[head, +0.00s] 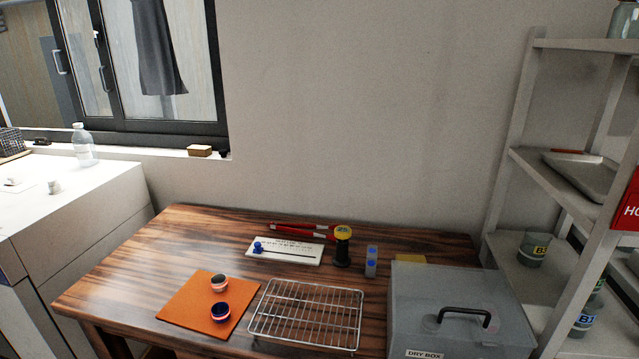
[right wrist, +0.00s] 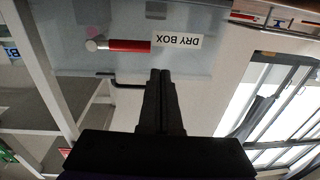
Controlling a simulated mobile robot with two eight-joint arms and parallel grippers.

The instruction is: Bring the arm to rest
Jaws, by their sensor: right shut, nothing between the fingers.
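My right gripper (right wrist: 160,75) shows in the right wrist view. Its two dark fingers are together with nothing between them. It points toward the grey dry box (right wrist: 190,62), whose label and black handle show beyond the fingers; I cannot tell the gap. In the head view the dry box (head: 400,310) stands closed at the right front of the wooden table (head: 185,235). Neither of my arms shows in the head view. My left gripper is in neither view.
On the table are a wire rack (head: 300,340), an orange mat (head: 180,306) with two small bowls, a white board (head: 300,254) and a yellow-topped black object (head: 342,250). A shelf unit (head: 515,130) stands right, a white counter (head: 80,200) left. A red, pale-ended object (right wrist: 128,46) shows by the box label.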

